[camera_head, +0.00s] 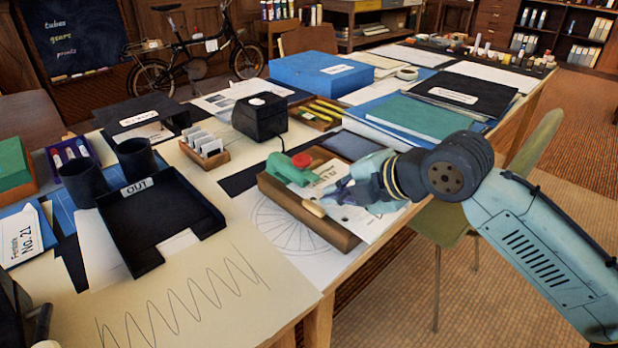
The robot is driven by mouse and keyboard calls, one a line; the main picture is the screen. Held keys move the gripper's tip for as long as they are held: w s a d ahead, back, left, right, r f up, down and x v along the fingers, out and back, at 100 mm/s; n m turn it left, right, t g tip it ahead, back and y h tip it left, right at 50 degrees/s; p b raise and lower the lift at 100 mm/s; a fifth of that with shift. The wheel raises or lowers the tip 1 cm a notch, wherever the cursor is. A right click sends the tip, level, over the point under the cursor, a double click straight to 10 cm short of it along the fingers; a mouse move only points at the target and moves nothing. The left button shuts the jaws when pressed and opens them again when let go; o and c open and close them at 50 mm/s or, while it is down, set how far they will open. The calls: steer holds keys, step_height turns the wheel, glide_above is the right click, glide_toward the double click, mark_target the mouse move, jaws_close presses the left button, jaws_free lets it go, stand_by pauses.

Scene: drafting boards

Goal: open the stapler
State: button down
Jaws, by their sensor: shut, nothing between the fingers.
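A green stapler-like object (288,171) rests at the upper left of a shallow wooden tray (322,231). A round red piece (302,160) shows at its upper right. Whether its top is raised or lowered is too small to tell. My gripper (330,192) is over the tray, a little right of and below the green object, with a visible gap between them. Its fingers are shut and hold nothing. My gripper and wrist cover part of the tray and a printed sheet (333,172) in it.
A small pale yellow piece (314,208) lies by the tray's near edge. A black box (260,116) and a holder with white cards (205,148) stand behind left. A black OUT tray (160,217) is left.

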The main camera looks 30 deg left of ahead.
mark_target(312, 175)
steer(key=shift+a, duration=0.1)
steer(key=shift+w+a, duration=0.3)
steer(key=shift+a, duration=0.5)
steer(key=shift+w+a, duration=0.3)
steer(key=shift+a, duration=0.45)
steer(key=shift+r, duration=0.15)
steer(key=shift+a+r+p, duration=0.1)
steer(key=shift+r+p, duration=0.85)
steer(key=shift+p, duration=0.05)
steer(key=shift+r+p, duration=0.85)
steer(key=shift+r, duration=0.15)
